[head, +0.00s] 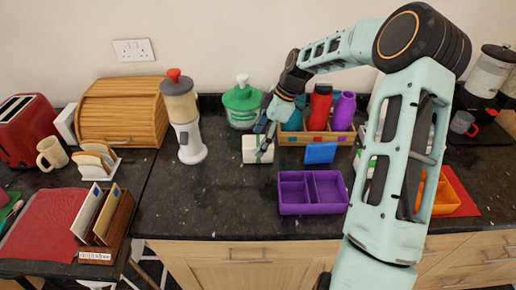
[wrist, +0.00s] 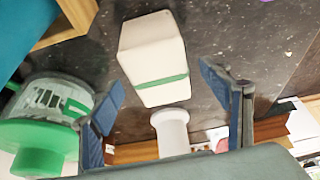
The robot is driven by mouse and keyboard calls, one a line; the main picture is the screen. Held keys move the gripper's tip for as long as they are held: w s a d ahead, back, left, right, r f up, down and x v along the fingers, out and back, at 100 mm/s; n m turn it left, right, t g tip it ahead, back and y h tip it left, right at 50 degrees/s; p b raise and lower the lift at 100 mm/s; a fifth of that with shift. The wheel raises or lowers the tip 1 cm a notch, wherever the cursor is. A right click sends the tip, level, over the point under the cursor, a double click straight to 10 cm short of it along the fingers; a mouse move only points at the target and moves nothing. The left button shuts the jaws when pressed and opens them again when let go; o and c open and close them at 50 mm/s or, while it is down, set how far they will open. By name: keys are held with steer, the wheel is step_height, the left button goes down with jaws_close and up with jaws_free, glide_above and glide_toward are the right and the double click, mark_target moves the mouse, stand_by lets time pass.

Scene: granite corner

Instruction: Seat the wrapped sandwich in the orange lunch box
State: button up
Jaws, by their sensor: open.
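The wrapped sandwich (head: 251,150) is a white block on the dark counter, left of the bottle rack. In the wrist view the wrapped sandwich (wrist: 150,45) shows a green band near its lower end. The orange lunch box (head: 446,192) is at the right, largely hidden behind my arm.
A purple divided box (head: 310,208) stands in front, with a blue block (head: 320,153) behind it. The wooden rack (head: 290,137) holds several bottles. A green-lidded container (head: 242,98) and a white-and-grey dispenser (head: 187,130) stand nearby. Counter left of the purple box is clear.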

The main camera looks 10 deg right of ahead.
steer(key=shift+f, duration=0.25)
stand_by(0.4)
steer(key=c, duration=1.4)
steer(key=shift+r, duration=0.15)
